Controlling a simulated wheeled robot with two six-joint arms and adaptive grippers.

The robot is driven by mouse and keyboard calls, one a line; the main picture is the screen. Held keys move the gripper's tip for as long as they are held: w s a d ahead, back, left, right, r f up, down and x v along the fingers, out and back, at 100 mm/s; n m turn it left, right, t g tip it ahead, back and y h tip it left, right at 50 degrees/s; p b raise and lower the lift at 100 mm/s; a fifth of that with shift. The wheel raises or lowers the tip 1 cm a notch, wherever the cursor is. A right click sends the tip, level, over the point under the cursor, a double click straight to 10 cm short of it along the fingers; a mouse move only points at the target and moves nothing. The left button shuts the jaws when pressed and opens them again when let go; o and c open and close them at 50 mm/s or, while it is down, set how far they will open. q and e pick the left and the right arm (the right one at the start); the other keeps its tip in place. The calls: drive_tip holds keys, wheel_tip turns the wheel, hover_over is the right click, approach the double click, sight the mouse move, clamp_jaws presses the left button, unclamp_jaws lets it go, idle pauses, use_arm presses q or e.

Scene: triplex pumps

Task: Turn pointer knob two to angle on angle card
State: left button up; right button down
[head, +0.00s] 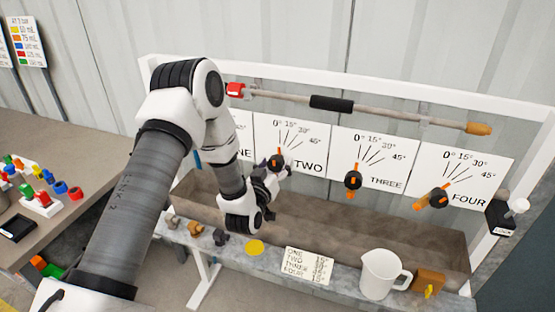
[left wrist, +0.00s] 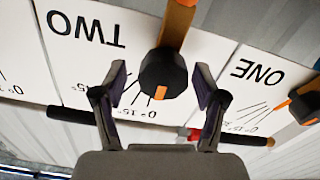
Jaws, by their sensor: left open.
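Pointer knob two (head: 275,161) is black with an orange mark, on the white panel marked TWO (head: 308,150). In the left wrist view, which is upside down, knob two (left wrist: 163,75) shows between my fingers. Its orange mark points toward the 0° end of the scale. My left gripper (head: 281,173) is at knob two and partly covers it in the head view. In the wrist view the left gripper (left wrist: 160,80) is open, with a gap on both sides of the knob. The angle card (head: 306,266) lists ONE to FOUR; its numbers are too small to read.
Knob three (head: 353,180) and knob four (head: 438,197) are to the right; knob one (left wrist: 304,106) shows beside knob two. A long rod (head: 385,113) runs above the panels. A white jug (head: 382,274) and yellow disc (head: 255,247) are on the front ledge.

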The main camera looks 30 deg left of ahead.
use_arm(q)
drive_tip(key=shift+w+a+f, duration=0.2)
drive_tip(key=shift+w+a, duration=0.05)
drive_tip(key=shift+w, duration=0.15)
clamp_jaws()
drive_tip(key=shift+m, duration=0.3)
drive_tip(key=shift+r+m, duration=0.1)
drive_tip(key=shift+m, duration=2.5)
unclamp_jaws()
drive_tip(key=shift+d, duration=0.1)
